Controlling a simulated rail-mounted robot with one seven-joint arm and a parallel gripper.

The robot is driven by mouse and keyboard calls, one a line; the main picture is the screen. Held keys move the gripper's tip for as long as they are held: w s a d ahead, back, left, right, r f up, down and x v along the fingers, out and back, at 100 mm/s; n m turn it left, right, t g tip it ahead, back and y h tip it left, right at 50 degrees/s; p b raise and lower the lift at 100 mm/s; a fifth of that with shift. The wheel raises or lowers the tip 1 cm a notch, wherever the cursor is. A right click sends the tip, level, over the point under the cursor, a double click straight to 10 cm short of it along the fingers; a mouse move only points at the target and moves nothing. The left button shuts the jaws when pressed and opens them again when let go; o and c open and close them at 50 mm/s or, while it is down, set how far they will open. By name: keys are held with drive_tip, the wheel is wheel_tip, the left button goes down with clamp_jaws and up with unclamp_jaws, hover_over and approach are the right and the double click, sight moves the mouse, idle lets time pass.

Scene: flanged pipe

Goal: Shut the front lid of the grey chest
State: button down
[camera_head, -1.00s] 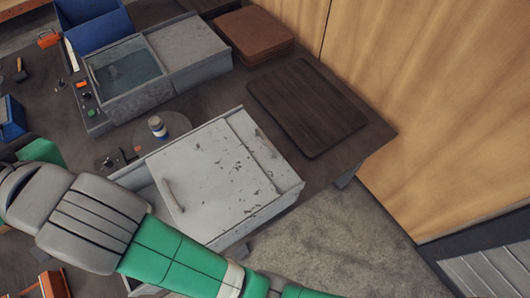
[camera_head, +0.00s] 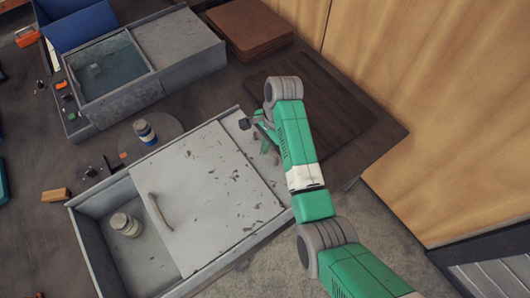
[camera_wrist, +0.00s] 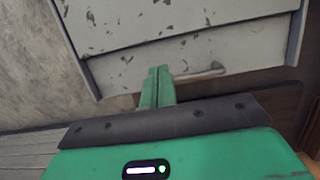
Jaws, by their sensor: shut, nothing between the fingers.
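The grey chest (camera_head: 88,238) stands at the lower middle of the head view. Its scuffed front lid (camera_head: 205,190) covers the middle, with a curved handle (camera_head: 160,212) near its left edge. The left compartment is open and holds a small jar (camera_head: 125,224). My gripper (camera_head: 266,140) is over the chest's right end, far from that handle. In the wrist view my gripper's green fingers (camera_wrist: 158,85) are shut and empty. A grey bar-like handle (camera_wrist: 205,74) shows just right of them; contact is unclear.
A second grey box with a glass window (camera_head: 110,65) stands behind. A jar (camera_head: 145,132) sits on a round plate. A dark board (camera_head: 350,110) and stacked brown boards (camera_head: 248,30) lie at the back right, near a wooden wall (camera_head: 430,100).

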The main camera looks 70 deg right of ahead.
sight(257, 169)
drive_tip(key=x, duration=0.9)
drive_tip(key=shift+b, duration=0.35)
drive_tip(key=shift+r, duration=0.1)
drive_tip(key=shift+w+a, duration=0.1)
drive_tip(key=shift+a, duration=0.05)
